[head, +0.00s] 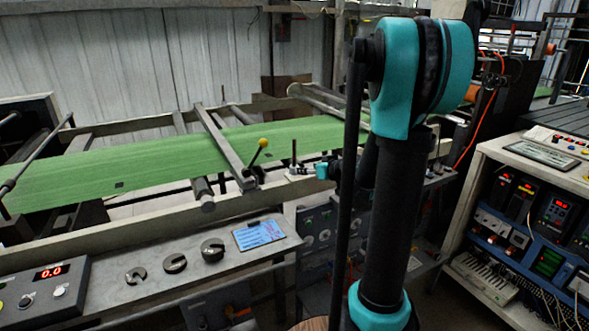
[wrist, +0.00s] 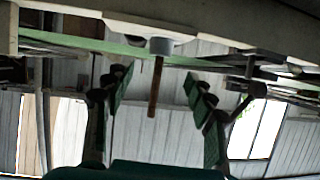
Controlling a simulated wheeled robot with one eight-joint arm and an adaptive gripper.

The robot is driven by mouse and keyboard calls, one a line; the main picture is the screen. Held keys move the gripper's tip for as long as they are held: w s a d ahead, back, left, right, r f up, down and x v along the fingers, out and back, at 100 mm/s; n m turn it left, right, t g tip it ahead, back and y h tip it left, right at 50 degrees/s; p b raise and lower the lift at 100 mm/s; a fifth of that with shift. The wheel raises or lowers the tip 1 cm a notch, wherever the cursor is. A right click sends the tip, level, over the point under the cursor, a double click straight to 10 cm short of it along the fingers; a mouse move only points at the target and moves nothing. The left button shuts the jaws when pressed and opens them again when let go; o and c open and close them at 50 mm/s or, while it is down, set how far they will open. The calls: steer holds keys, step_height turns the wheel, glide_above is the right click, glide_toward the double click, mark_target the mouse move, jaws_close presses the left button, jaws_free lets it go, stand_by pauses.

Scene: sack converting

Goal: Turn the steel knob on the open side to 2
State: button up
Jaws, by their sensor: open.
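My gripper (wrist: 158,80) is open and empty in the wrist view, its two dark fingers with green pads spread apart. A grey round piece (wrist: 160,46) with a brown rod (wrist: 154,88) below it in the picture shows between and beyond the fingers. I cannot tell whether this piece is the steel knob, and no number scale can be read. In the head view, my arm hides most of the gripper; a small teal part (head: 322,171) shows beside a small upright post (head: 294,154) on the machine's rail.
A green web (head: 130,172) runs across the machine. A shelf of instruments (head: 545,210) stands at right.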

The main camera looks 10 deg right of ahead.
mark_target(294, 166)
steer(key=x, duration=1.1)
steer(key=shift+a+f, duration=0.1)
steer(key=shift+f, duration=0.05)
steer(key=shift+c, duration=0.6)
steer(key=c, duration=1)
steer(key=shift+c, duration=0.2)
steer(key=shift+h, duration=0.3)
steer(key=shift+f+m+t+h, duration=0.1)
steer(key=shift+m+t+h, duration=0.2)
steer(key=shift+m+h, duration=1.2)
